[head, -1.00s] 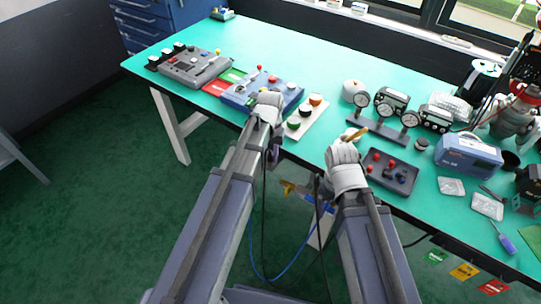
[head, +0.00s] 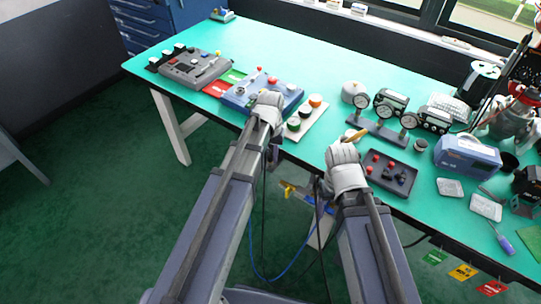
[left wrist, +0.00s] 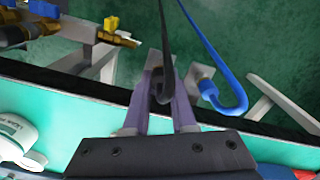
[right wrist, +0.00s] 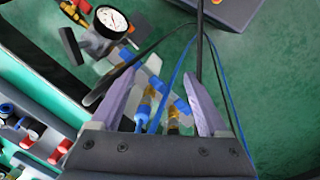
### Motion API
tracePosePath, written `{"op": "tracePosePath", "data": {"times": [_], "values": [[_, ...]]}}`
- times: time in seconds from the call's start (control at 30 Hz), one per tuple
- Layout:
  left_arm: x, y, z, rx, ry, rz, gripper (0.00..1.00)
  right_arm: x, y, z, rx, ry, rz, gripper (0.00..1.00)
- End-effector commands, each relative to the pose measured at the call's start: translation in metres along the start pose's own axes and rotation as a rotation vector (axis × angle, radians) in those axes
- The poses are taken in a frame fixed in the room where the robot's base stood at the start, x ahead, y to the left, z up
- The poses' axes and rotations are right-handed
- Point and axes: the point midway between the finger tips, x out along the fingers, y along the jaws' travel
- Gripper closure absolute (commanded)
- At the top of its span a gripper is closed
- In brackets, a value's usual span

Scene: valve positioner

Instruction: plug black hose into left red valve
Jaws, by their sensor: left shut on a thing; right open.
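My left gripper (left wrist: 161,72) is shut on the black hose (left wrist: 172,40), which shows between its purple fingers in the left wrist view. The hose runs away toward the top of that view. My right gripper (right wrist: 160,62) is open. Blue-and-brass fittings (right wrist: 146,105) and a blue hose (right wrist: 176,62) show between its fingers; I cannot tell whether they touch them. A black hose (right wrist: 199,30) also crosses this view. In the head view both fingertips are mostly hidden by my arms. I cannot make out the left red valve for certain in any view.
The green table (head: 265,48) carries control boxes (head: 195,68), gauges (head: 361,101) and a dark tray (head: 402,182) with red and black knobs. A round gauge (right wrist: 112,20) stands near the fittings. A hooked blue hose (left wrist: 237,98) hangs beside my left gripper. Green floor (head: 80,180) is open at left.

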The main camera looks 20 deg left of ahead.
Motion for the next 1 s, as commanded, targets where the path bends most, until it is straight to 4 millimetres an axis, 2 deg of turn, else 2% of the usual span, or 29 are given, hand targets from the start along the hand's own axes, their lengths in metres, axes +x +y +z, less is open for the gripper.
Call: {"op": "tracePosePath", "data": {"times": [1.0], "values": [[-0.013,0.0,0.0,0.0,0.0,0.0,1.0,-0.013,0.001,0.001,0.0,0.0,0.0,0.22]]}}
